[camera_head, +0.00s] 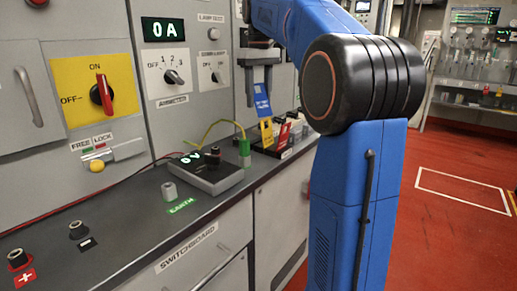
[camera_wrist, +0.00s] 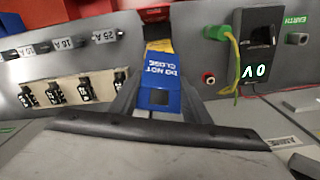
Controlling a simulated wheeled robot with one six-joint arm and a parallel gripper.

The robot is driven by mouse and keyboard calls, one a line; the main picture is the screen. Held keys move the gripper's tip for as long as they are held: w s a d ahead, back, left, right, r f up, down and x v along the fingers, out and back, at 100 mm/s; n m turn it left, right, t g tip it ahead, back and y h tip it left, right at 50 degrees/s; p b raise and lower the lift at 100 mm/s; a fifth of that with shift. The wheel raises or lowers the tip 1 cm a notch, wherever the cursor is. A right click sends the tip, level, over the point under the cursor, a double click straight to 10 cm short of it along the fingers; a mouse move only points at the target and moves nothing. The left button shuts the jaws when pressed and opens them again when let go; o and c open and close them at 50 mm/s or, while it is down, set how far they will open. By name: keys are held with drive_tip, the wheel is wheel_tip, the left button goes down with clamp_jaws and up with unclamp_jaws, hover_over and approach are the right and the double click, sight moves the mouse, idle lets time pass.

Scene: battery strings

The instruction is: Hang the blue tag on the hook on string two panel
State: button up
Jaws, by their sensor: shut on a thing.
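My gripper (camera_head: 262,84) points down over the far end of the bench and is shut on the blue tag (camera_head: 261,103). In the wrist view the blue tag (camera_wrist: 160,76) is between the fingers of my gripper (camera_wrist: 158,98), with "DO NOT CLOSE" upside down and a rectangular hole near the fingers. A yellow tag (camera_head: 266,133) shows just below it in the head view, with a red tag (camera_head: 284,134) beside that. I cannot tell whether the blue tag touches the yellow one. I cannot make out the string two panel or its hook.
The switchboard (camera_head: 198,244) bench top holds a 0 V meter (camera_head: 208,172) with a green plug (camera_head: 244,148) and wires. A red rotary switch (camera_head: 103,94) and small knobs are on the left cabinets. Fuses (camera_wrist: 86,90) stand near the tags. Red floor (camera_head: 450,160) is clear at right.

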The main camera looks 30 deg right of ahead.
sight(261, 106)
drive_tip(key=m, duration=0.1)
drive_tip(key=r+m, duration=0.1)
drive_tip(key=m, duration=0.2)
drive_tip(key=shift+d+r+m, duration=0.15)
drive_tip(key=shift+r+m, duration=0.25)
drive_tip(key=m, duration=0.1)
drive_tip(key=r+m, duration=0.1)
drive_tip(key=m, duration=0.2)
drive_tip(key=shift+d+r, duration=0.1)
drive_tip(key=shift+r, duration=0.15)
drive_tip(key=m, duration=0.2)
drive_tip(key=r+m, duration=0.1)
drive_tip(key=m, duration=0.1)
drive_tip(key=shift+d+r+m, duration=0.1)
drive_tip(key=shift+r+m, duration=0.1)
drive_tip(key=shift+m, duration=0.1)
drive_tip(key=m, duration=0.2)
drive_tip(key=r+m, duration=0.1)
drive_tip(key=m, duration=0.2)
drive_tip(key=shift+d+r+m, duration=0.1)
drive_tip(key=shift+r+m, duration=0.2)
drive_tip(key=shift+r, duration=0.1)
drive_tip(key=shift+f, duration=4.95)
drive_tip(key=shift+s+f, duration=0.1)
drive_tip(key=shift+f, duration=0.4)
